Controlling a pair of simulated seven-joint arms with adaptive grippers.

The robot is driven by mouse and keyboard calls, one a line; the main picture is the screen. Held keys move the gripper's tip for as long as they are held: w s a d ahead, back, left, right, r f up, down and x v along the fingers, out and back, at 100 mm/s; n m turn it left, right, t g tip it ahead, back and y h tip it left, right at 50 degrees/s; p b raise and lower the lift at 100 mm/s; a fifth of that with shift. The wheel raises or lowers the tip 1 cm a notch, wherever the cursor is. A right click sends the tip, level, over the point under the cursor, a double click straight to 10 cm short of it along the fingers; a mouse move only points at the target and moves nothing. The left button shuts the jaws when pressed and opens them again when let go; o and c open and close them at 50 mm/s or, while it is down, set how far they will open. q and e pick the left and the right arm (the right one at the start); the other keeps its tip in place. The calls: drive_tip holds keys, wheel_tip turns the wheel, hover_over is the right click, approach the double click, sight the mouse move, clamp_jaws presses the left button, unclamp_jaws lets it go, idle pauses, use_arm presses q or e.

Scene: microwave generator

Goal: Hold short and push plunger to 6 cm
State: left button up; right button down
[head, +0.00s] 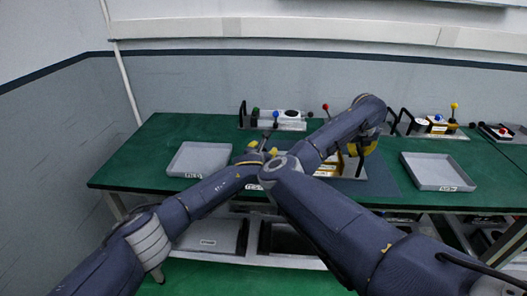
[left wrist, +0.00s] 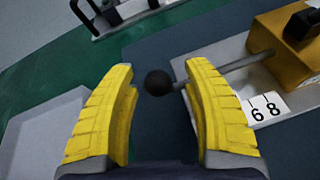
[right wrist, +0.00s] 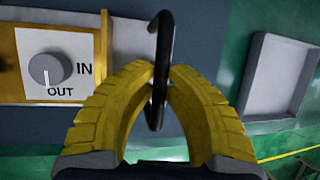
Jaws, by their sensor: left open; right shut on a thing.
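The plunger's black ball knob (left wrist: 158,83) and thin metal rod (left wrist: 225,62) show in the left wrist view. The rod runs into a brass block (left wrist: 272,45) beside a white label (left wrist: 265,106) reading 68. My left gripper (head: 262,149) is open, with the knob between its fingertips (left wrist: 160,78); contact is unclear. My right gripper (head: 363,150) is shut on a black handle (right wrist: 163,65) at the device's right end. In the right wrist view, a grey dial (right wrist: 46,69) sits on a white plate marked IN and OUT. My right arm hides much of the device in the head view.
Grey trays stand left (head: 200,160) and right (head: 437,172) on the green table (head: 150,140). Other devices with coloured knobs stand along the back, at the middle (head: 285,118) and right (head: 437,125). A blue-grey mat (head: 378,188) lies under the device.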

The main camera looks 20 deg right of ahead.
use_arm(q)
drive_tip(key=shift+w, duration=0.1)
drive_tip(key=shift+c, duration=0.4)
clamp_jaws()
